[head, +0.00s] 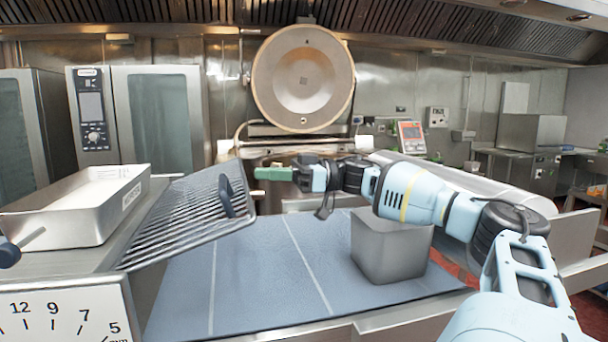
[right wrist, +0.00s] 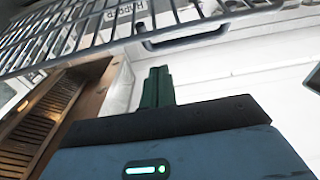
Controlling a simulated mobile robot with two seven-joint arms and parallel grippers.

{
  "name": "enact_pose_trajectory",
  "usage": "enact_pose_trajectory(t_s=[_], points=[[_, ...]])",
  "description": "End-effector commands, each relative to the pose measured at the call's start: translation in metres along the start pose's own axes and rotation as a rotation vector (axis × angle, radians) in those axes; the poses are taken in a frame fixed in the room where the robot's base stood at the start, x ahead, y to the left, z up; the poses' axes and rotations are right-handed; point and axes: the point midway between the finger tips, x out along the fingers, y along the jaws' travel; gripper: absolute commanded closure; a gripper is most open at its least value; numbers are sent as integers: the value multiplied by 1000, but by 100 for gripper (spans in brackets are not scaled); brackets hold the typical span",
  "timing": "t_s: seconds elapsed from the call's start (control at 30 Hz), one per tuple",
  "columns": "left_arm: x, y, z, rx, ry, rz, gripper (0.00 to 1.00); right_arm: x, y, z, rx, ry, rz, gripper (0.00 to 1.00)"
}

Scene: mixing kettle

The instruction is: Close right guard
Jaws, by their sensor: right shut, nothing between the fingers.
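The right guard (head: 185,215) is a wire grille with metal bars on the right side of the machine body at the left. It is raised, sloping up to its free edge, which carries a dark handle (head: 226,195). In the right wrist view the guard's bars (right wrist: 85,30) cross the top, with the handle (right wrist: 185,40) beyond the fingers. My right gripper (head: 272,173) has its green fingers shut and empty. They point left, just right of the guard's upper free edge; I cannot tell whether they touch it. They also show in the right wrist view (right wrist: 157,87). My left gripper is out of view.
A metal tray (head: 75,212) sits on the machine top, above a millimetre scale (head: 65,312). A blue-grey belt (head: 265,275) runs below the guard. A round kettle lid (head: 303,80) stands behind.

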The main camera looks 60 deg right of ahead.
Motion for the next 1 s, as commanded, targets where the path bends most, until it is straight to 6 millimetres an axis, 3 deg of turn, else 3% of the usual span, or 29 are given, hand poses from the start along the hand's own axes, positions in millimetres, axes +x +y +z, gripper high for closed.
enact_pose_trajectory(t_s=[0.07, 0.13, 0.47, 0.7, 1.0], points=[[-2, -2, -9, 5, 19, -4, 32, -10, -3, -5, -10, 10, -3, 100], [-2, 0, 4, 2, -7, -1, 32, -11, -1, 4, -2, -7, -5, 100], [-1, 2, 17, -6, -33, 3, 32, -31, 1, 12, 2, -6, -1, 100], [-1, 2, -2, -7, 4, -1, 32, -52, -1, 14, -2, 1, -2, 100], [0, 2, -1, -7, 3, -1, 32, -55, -1, 16, -1, -8, -6, 100]])
